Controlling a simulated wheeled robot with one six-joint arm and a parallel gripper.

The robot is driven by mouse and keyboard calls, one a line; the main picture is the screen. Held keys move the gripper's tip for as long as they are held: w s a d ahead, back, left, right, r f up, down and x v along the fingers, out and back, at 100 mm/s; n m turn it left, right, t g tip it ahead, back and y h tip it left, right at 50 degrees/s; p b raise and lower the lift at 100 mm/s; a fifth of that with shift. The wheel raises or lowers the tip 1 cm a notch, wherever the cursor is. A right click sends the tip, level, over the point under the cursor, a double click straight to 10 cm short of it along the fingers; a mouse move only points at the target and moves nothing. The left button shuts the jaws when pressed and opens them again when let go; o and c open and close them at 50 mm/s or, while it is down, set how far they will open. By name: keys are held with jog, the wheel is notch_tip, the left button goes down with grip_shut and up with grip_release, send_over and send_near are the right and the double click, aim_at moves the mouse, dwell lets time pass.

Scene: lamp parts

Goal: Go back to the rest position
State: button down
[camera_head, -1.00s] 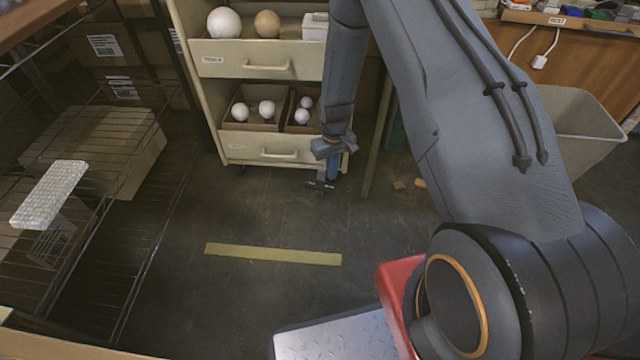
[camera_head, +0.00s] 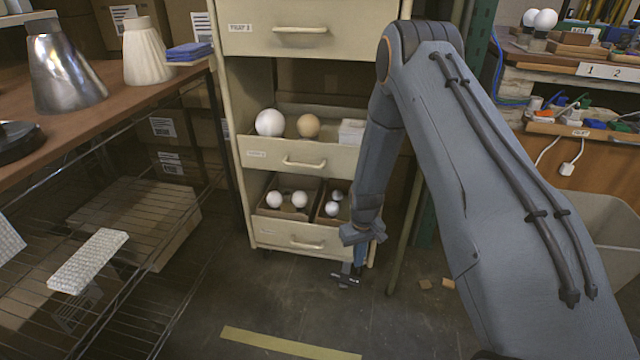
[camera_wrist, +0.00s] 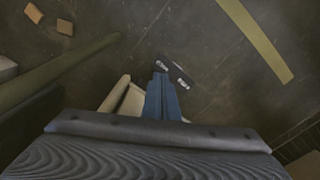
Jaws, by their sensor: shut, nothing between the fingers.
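My gripper (camera_head: 358,268) hangs pointing down in front of the lower right part of the cream drawer cabinet (camera_head: 245,195). In the head view its fingers look small and close together. The wrist view shows the blue fingers (camera_wrist: 162,100) shut against each other with nothing between them.
Two open drawers hold white and tan balls (camera_head: 308,126). A wire rack (camera_head: 130,240) and a wooden shelf with lampshades (camera_head: 147,50) stand on the left. A workbench (camera_head: 580,125) and a grey bin (camera_head: 610,225) are right. The floor ahead is mostly clear, with yellow tape (camera_head: 285,343).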

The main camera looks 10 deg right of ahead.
jog(key=s+a+r+n, duration=0.1)
jog(key=s+a+r, duration=0.4)
jog(key=r, duration=0.4)
jog(key=s+a+r, duration=0.2)
jog(key=a+r, duration=0.4)
jog(key=r, duration=0.3)
jog(key=s+a+r+n, duration=0.1)
jog(key=s+a+r, duration=0.4)
jog(key=r, duration=0.4)
jog(key=s+a+r+n+y, duration=0.15)
jog(key=s+r, duration=0.25)
jog(key=s, duration=0.4)
jog(key=s+a+r, duration=0.2)
jog(key=s+r, duration=0.3)
jog(key=s, duration=0.3)
jog(key=s+a+r, duration=0.2)
jog(key=s+r, duration=0.2)
jog(key=s, duration=0.3)
jog(key=d+r+m+p, duration=0.3)
jog(key=d+r+p, duration=0.7)
jog(key=p, duration=0.7)
jog(key=d+r+m+h+p, duration=0.1)
jog(key=d+r+m+p, duration=0.2)
jog(key=d+r+p, duration=0.8)
jog(key=shift+s+r+p, duration=0.35)
jog(key=shift+r+p, duration=2.25)
jog(key=shift+p, duration=0.3)
jog(key=shift+h, duration=0.25)
